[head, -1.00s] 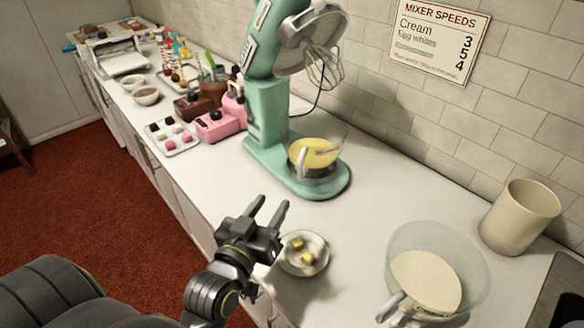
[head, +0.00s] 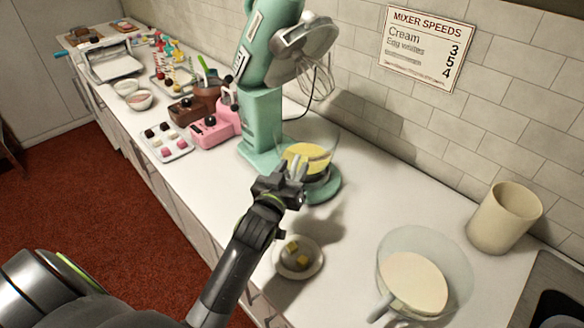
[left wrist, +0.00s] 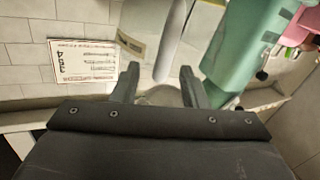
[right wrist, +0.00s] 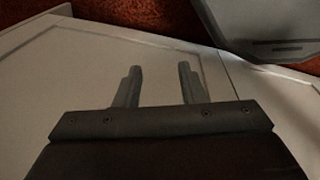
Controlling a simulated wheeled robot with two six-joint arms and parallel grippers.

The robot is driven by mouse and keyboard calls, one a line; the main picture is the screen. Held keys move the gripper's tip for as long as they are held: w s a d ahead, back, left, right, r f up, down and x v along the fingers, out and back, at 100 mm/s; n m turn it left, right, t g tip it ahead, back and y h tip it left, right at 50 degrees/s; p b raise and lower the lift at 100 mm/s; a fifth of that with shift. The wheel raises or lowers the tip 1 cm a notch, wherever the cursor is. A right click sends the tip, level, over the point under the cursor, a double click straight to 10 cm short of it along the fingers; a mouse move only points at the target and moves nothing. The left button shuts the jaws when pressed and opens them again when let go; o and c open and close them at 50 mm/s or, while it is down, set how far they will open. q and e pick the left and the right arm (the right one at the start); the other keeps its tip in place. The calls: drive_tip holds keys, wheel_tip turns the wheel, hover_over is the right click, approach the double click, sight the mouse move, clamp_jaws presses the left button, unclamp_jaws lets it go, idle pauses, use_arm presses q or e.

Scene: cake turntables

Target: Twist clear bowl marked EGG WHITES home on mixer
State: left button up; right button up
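The teal mixer (head: 262,120) stands on the counter with its head tilted up and its wire whisk (head: 318,78) raised. A clear bowl (head: 325,142) with yellow contents sits on the mixer's base. My left gripper (head: 297,168) is at the bowl's near side, by its handle. In the left wrist view the fingers (left wrist: 160,85) are apart, with the pale handle (left wrist: 168,45) showing between or just beyond them; contact is unclear. A second clear bowl (head: 452,268) with cream-coloured contents stands at the front right. I cannot read either bowl's marking. My right gripper (right wrist: 155,85) is open and empty before white cabinet panels.
A beige crock (head: 505,218) stands at the right. A MIXER SPEEDS sign (head: 425,48) hangs behind.

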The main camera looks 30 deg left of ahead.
sight(291, 157)
use_arm(q)
clamp_jaws()
idle(0.3)
drive_tip(key=shift+s+a+m+h+p, duration=0.1)
drive_tip(key=shift+a+m+h+p, duration=0.6)
drive_tip(key=shift+a+h+p, duration=0.3)
drive_tip(key=shift+d, duration=0.15)
drive_tip(key=shift+a+f+m+h+b, duration=0.15)
drive_tip(key=shift+a+m+h+b, duration=0.6)
drive_tip(key=shift+b, duration=0.65)
drive_tip(key=shift+a+h+b, duration=0.1)
drive_tip(key=shift+h+b, duration=0.3)
drive_tip(key=shift+h, duration=0.05)
